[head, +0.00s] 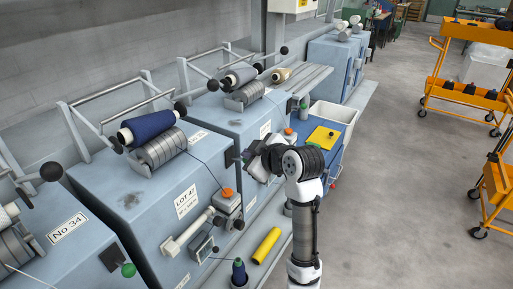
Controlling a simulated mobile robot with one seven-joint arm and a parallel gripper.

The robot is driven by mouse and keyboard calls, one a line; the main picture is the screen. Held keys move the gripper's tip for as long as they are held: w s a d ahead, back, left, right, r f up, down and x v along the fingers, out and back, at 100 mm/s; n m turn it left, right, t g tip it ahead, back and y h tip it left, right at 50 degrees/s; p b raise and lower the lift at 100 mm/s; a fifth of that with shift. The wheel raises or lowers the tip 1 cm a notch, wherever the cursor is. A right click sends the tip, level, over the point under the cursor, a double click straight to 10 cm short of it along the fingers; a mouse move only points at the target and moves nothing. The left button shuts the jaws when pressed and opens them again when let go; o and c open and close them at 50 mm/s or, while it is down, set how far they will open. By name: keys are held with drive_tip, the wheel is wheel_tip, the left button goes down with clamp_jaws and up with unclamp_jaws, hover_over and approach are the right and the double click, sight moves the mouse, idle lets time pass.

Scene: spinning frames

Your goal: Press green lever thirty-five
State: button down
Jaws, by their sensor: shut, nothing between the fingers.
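My arm reaches up from the bottom, and my gripper (246,160) is shut, with its tips pointing left at the right end of the middle blue-grey machine (140,195). A dark plate (229,158) on that machine is right beside the gripper tips; whether they touch cannot be told. Any green knob there is hidden behind my gripper. One green lever knob (128,270) shows on the left machine, which bears the label "No 34" (66,229). Another green knob (303,105) shows on the machine behind.
A blue yarn cone (148,127) lies on the middle machine's top. An orange knob (227,192) and white bar (187,233) project from its front. A yellow tube (266,245) and a blue cone (239,272) are below. Orange trolleys (465,90) stand right; the floor between is clear.

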sight(246, 160)
drive_tip(key=shift+w+d+f, duration=0.1)
drive_tip(key=shift+w+f, duration=0.2)
drive_tip(key=shift+f, duration=0.2)
drive_tip(key=shift+w+f, duration=0.25)
drive_tip(key=shift+f, duration=0.25)
drive_tip(key=shift+s+d+f+b, duration=0.15)
drive_tip(key=shift+f+b, duration=0.15)
drive_tip(key=shift+b, duration=0.35)
drive_tip(key=shift+d+f+t+y+b, duration=0.15)
drive_tip(key=shift+f+t+y+b, duration=0.4)
drive_tip(key=shift+b, duration=0.7)
drive_tip(key=f+t+y+b, duration=0.1)
drive_tip(key=b, duration=0.3)
drive_tip(key=f+m+t+y+b, duration=0.1)
drive_tip(key=f+b, duration=0.1)
drive_tip(key=b, duration=0.3)
drive_tip(key=f+m+t+y+b, duration=0.1)
drive_tip(key=t+b, duration=0.1)
drive_tip(key=b, duration=0.2)
drive_tip(key=shift+s+d+f+b, duration=0.25)
drive_tip(key=shift+d+f+b, duration=0.05)
drive_tip(key=shift+b, duration=0.1)
drive_tip(key=shift+r, duration=0.1)
